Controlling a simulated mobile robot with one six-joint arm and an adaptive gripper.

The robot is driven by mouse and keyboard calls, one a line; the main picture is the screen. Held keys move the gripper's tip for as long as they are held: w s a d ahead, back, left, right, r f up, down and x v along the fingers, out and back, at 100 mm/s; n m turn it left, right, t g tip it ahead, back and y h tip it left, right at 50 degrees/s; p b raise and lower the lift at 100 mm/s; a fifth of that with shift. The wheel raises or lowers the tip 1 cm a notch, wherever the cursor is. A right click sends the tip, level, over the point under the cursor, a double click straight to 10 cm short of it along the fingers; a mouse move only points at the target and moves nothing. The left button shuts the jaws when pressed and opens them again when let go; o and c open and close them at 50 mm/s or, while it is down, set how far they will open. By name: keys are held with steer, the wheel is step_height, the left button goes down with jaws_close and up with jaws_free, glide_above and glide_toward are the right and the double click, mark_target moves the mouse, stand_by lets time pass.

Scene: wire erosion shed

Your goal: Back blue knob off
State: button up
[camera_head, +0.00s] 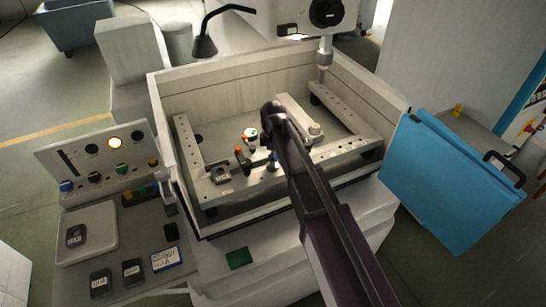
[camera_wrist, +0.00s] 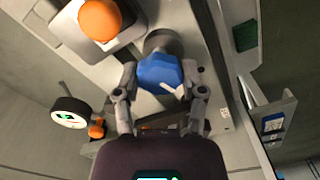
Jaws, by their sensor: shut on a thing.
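The blue knob (camera_wrist: 158,70) shows in the wrist view with a white pointer mark on its face, on a grey round base. My gripper (camera_wrist: 160,82) has one finger on each side of the knob and is shut on it. In the head view my arm reaches into the machine's open tank, and my gripper (camera_head: 270,160) is at the front rail. Only a small bit of blue shows there; my arm and gripper hide most of the knob.
An orange knob (camera_wrist: 100,20) on a clamp block and a round dial (camera_wrist: 69,113) are close to my gripper. The tank wall (camera_head: 262,213) stands in front. A control panel (camera_head: 105,155) with several knobs is at left, and a blue door panel (camera_head: 450,185) at right.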

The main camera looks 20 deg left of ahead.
jaws_close()
steer(key=shift+m, duration=1.2)
steer(key=o, duration=1.3)
jaws_free()
steer(key=shift+n, duration=0.4)
